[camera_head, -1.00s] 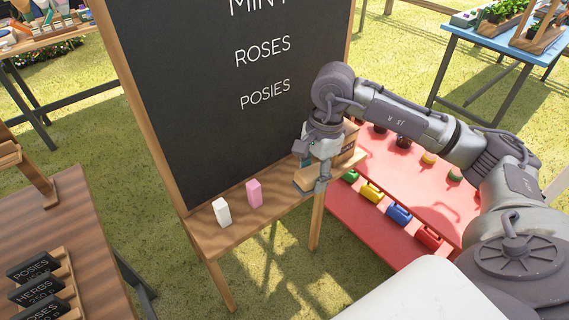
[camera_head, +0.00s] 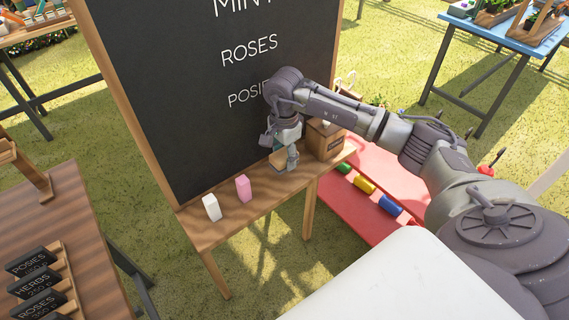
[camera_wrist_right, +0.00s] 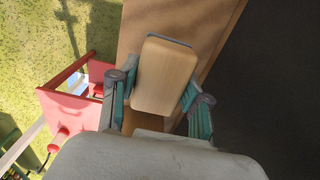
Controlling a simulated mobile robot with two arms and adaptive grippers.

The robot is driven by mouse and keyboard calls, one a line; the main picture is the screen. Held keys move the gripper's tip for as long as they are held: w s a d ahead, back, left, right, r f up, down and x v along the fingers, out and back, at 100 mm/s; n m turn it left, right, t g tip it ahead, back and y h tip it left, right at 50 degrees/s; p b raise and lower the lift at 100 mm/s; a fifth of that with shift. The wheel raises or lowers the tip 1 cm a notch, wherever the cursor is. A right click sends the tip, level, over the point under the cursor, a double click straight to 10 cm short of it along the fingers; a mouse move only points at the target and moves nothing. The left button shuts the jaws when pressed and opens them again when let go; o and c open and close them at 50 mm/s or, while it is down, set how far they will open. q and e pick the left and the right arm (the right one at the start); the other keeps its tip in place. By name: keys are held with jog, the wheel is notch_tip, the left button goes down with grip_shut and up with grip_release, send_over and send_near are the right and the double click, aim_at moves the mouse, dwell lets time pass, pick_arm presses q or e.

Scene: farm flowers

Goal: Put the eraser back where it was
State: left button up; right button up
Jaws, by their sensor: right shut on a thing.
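The eraser is a block with a pale wooden back and a grey-blue edge (camera_wrist_right: 165,75). In the right wrist view it sits between the two fingers of my right gripper (camera_wrist_right: 158,103), which is shut on it. I cannot tell whether the eraser touches the ledge. The black chalkboard (camera_head: 190,110) rises behind it. My left gripper is not in view.
A white block (camera_head: 211,207) and a pink block (camera_head: 243,188) stand on the ledge, left of my right gripper. A wooden box (camera_head: 325,140) stands at its right end. Ledge between pink block and gripper is clear.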

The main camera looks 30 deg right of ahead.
aim_at(285, 166)
notch_tip(285, 166, down, 3)
jog(key=shift+f+p, duration=0.1)
jog(key=shift+p, duration=0.35)
jog(key=shift+f, duration=0.35)
jog(key=o, duration=1.1)
jog(key=shift+f, duration=0.1)
